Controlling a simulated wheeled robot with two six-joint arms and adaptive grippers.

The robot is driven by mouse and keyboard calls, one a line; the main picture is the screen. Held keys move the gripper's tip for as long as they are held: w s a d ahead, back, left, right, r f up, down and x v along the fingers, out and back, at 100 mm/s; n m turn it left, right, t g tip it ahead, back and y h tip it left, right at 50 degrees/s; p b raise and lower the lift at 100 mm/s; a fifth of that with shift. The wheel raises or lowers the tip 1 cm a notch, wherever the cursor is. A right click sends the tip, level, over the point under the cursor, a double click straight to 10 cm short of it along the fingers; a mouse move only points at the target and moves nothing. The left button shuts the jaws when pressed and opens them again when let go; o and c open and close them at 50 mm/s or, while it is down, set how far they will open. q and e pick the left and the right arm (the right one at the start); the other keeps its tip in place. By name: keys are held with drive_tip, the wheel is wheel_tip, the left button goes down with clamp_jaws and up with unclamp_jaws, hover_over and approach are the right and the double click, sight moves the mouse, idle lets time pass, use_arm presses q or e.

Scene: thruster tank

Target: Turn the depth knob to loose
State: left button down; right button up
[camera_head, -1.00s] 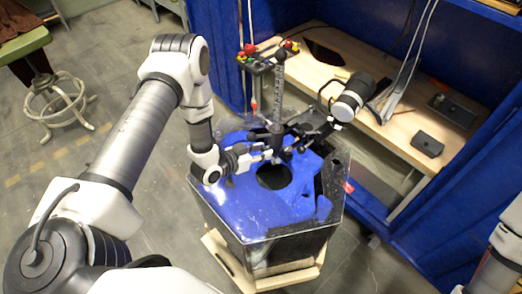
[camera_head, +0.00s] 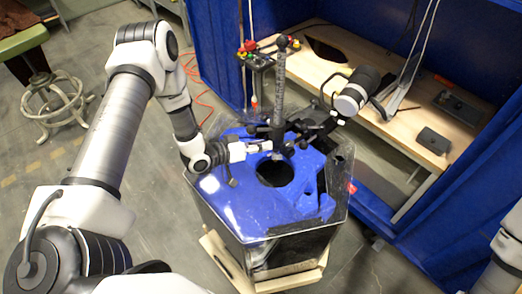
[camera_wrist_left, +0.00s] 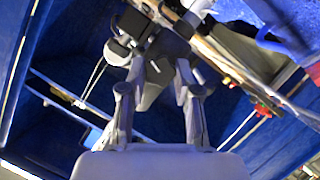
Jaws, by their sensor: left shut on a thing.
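The blue-topped tank (camera_head: 240,205) stands in the middle of the head view, with a round dark hole (camera_head: 272,174) in its lid. A dark upright pole (camera_head: 279,90) with a black clamp rises behind the hole, and a black and silver motor unit (camera_head: 356,92) hangs to its right. My left gripper (camera_head: 266,147) reaches in from the left and is shut at the clamp near the pole's foot. The depth knob there is mostly hidden by the fingers. In the left wrist view the fingers (camera_wrist_left: 158,65) are around a dark part. My right gripper is out of view.
A blue-walled booth with a wooden bench (camera_head: 395,120) stands behind and right of the tank. A black box (camera_head: 433,140) and a control box with coloured buttons (camera_head: 256,56) are there. The floor at left is open.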

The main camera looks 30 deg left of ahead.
use_arm(q)
drive_tip(key=shift+w+a+f+n+t+h+b, duration=0.15)
drive_tip(key=shift+n+h+b, duration=0.5)
drive_tip(key=shift+n+b, duration=0.65)
drive_tip(key=shift+s+n+t+h+b, duration=0.1)
drive_tip(key=shift+n+t+h+b, duration=0.15)
drive_tip(key=shift+n+h+b, duration=0.7)
drive_tip(key=shift+w+a+f+n+t+h+b, duration=0.1)
drive_tip(key=shift+n+t+h+b, duration=0.15)
drive_tip(key=shift+n+b, duration=1.35)
drive_tip(key=c, duration=0.8)
unclamp_jaws()
drive_tip(key=v, duration=1.1)
drive_tip(key=shift+w+r, duration=0.1)
drive_tip(key=shift+w, duration=0.05)
drive_tip(key=shift+s+a, duration=0.35)
drive_tip(key=shift+s, duration=0.15)
